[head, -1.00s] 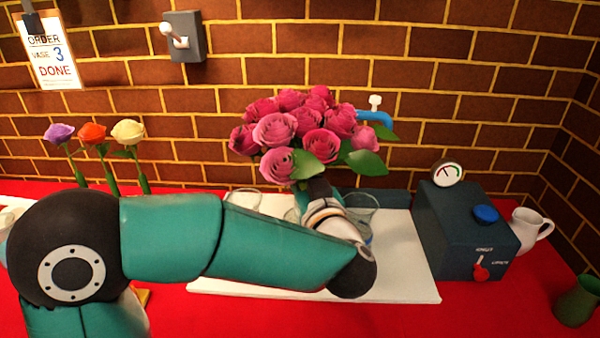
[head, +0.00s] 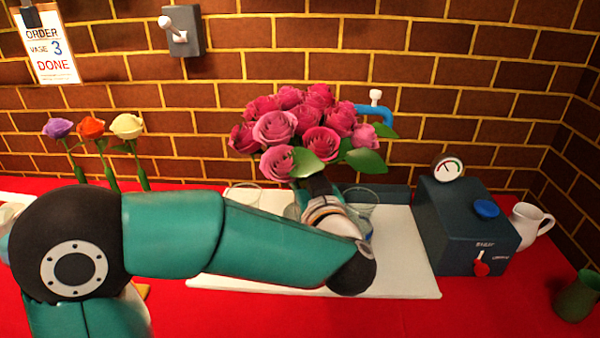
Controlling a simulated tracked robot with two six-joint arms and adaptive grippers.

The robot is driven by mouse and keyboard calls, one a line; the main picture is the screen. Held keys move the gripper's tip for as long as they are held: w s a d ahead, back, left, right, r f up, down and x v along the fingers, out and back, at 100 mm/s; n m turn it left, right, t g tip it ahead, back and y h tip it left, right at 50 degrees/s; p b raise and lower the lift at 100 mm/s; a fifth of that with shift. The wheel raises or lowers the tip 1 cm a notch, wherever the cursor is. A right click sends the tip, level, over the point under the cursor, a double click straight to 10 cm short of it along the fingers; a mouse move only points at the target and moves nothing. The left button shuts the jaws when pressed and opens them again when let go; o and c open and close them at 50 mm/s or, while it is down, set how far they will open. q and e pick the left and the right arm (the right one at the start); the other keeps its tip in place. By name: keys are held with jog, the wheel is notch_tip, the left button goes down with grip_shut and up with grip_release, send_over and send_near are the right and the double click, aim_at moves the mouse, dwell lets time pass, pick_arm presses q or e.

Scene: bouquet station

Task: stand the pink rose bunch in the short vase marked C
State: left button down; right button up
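The pink rose bunch (head: 300,130) is upright in the middle of the head view, with green leaves at its lower right. My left gripper (head: 314,184) is right under the blooms, at the stems, and appears closed on them. My wrist and forearm hide most of the fingers and the lower stems. Clear glass vases stand behind my arm: one at the left (head: 244,195), one partly hidden in the middle (head: 292,211), and one at the right (head: 361,208). No letter C is readable on them. I cannot tell whether the stems are inside a vase. My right gripper is not in view.
The vases stand on a white board (head: 405,270) on a red table (head: 480,310). A dark box with a gauge, blue knob and red lever (head: 465,230) stands right of it. A white jug (head: 530,226), green jug (head: 577,298), blue tap (head: 374,112) and single roses (head: 92,128) are around.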

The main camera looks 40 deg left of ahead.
pick_arm(q)
jog(key=shift+f+b, duration=0.35)
jog(key=shift+f, duration=0.15)
dwell(0.6)
jog(key=c, duration=0.9)
grip_release()
jog(key=shift+f, duration=0.1)
jog(key=v, duration=1.2)
